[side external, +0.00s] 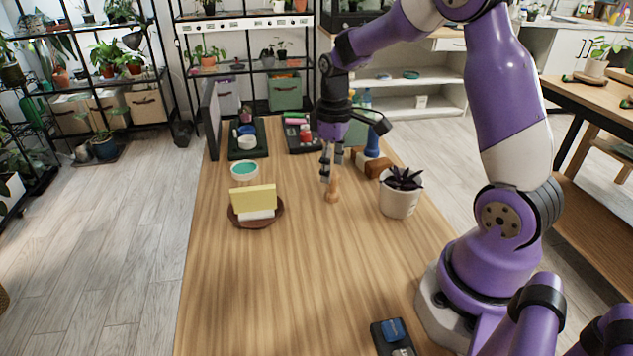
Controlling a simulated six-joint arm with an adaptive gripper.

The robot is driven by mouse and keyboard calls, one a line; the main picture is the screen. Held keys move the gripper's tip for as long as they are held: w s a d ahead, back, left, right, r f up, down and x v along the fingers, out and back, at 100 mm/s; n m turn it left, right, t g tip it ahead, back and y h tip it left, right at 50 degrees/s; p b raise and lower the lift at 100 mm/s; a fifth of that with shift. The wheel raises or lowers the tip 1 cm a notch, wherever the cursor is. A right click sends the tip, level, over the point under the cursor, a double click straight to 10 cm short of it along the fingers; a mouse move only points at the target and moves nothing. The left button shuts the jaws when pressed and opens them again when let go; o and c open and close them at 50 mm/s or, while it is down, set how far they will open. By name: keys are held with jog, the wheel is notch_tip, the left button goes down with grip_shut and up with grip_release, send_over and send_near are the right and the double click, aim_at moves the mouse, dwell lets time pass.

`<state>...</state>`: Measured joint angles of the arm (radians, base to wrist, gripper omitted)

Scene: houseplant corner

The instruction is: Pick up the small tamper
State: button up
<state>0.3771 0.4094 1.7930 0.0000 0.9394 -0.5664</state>
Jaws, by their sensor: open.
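The small tamper (332,192) is a light wooden piece that stands upright on the wooden table, left of a potted succulent. My gripper (332,171) points down directly above the tamper, with its dark fingertips close to the tamper's top. The gripper is open. From this angle I cannot tell whether the fingers are beside the tamper's top or just short of it.
A white pot with a dark succulent (398,201) stands close to the right. A brown saucer (256,221) holding a yellow block and a teal-topped cup (244,170) are left. The table's front middle is clear.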

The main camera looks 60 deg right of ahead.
aim_at(333, 174)
notch_tip(333, 174, down, 5)
jog(key=shift+s+a+f, duration=0.1)
jog(key=shift+s, duration=0.05)
jog(key=c, duration=1.2)
jog(key=shift+o, duration=0.2)
